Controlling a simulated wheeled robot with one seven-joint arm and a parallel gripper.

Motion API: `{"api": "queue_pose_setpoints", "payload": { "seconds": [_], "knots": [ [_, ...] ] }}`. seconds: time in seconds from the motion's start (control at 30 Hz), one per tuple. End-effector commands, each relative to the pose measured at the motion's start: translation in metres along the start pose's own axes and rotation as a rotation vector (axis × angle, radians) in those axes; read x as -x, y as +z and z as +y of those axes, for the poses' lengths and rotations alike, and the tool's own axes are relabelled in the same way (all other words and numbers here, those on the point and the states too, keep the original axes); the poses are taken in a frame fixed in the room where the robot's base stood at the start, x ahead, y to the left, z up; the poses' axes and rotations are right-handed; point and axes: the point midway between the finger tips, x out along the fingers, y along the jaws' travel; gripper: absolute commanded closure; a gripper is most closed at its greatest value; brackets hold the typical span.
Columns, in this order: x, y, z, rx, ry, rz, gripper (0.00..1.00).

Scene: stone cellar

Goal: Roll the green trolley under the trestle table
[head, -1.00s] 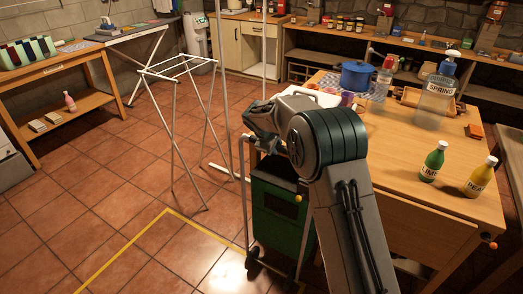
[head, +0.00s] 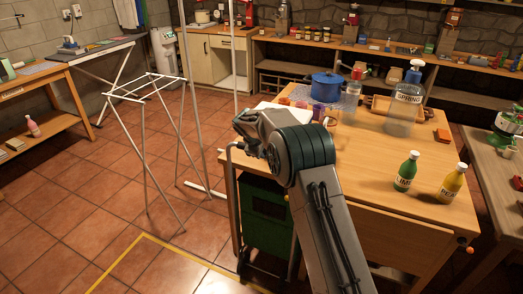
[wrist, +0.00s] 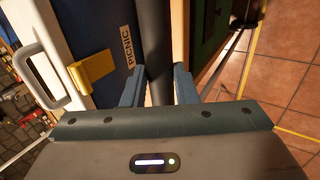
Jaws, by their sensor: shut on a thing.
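The green trolley (head: 266,222) stands at the left end of the trestle table (head: 330,146), behind my arm. It overlaps the table's end and a wooden leg in the head view; my arm hides how much of it is under the top. Part of its green side also shows in the wrist view (wrist: 206,28). My gripper (wrist: 157,88) is shut on the trolley's dark handle bar (wrist: 154,45), which runs between the fingers. In the head view the fingers are mostly hidden by the wrist.
A white folding rack (head: 145,90) stands on the tiles to the left. A yellow floor line (head: 143,238) runs before the trolley. Bottles (head: 406,173) and a blue pot (head: 327,86) stand on the table. A blue "PICNIC" box (wrist: 98,40) is close beside my gripper.

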Motion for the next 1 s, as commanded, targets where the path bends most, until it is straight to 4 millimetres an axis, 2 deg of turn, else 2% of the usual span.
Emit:
{"api": "queue_pose_setpoints", "payload": {
  "seconds": [0.03, 0.27, 0.3, 0.37, 0.4, 0.77, 0.87, 1.0],
  "knots": [
    [0.002, 0.001, 0.006, -0.002, 0.013, 0.003, 1.00],
    [0.002, 0.000, 0.007, 0.000, 0.016, 0.004, 1.00],
    [0.002, 0.000, 0.007, 0.000, 0.016, 0.004, 0.71],
    [0.002, 0.000, 0.007, 0.000, 0.016, 0.004, 0.54],
    [0.002, 0.000, 0.006, 0.000, 0.015, 0.004, 0.52],
    [0.008, -0.003, 0.002, 0.005, 0.009, 0.005, 0.52],
    [0.020, -0.003, 0.002, 0.004, 0.009, 0.006, 0.52],
    [0.047, -0.002, 0.002, 0.001, 0.010, 0.006, 0.52]
  ]
}}
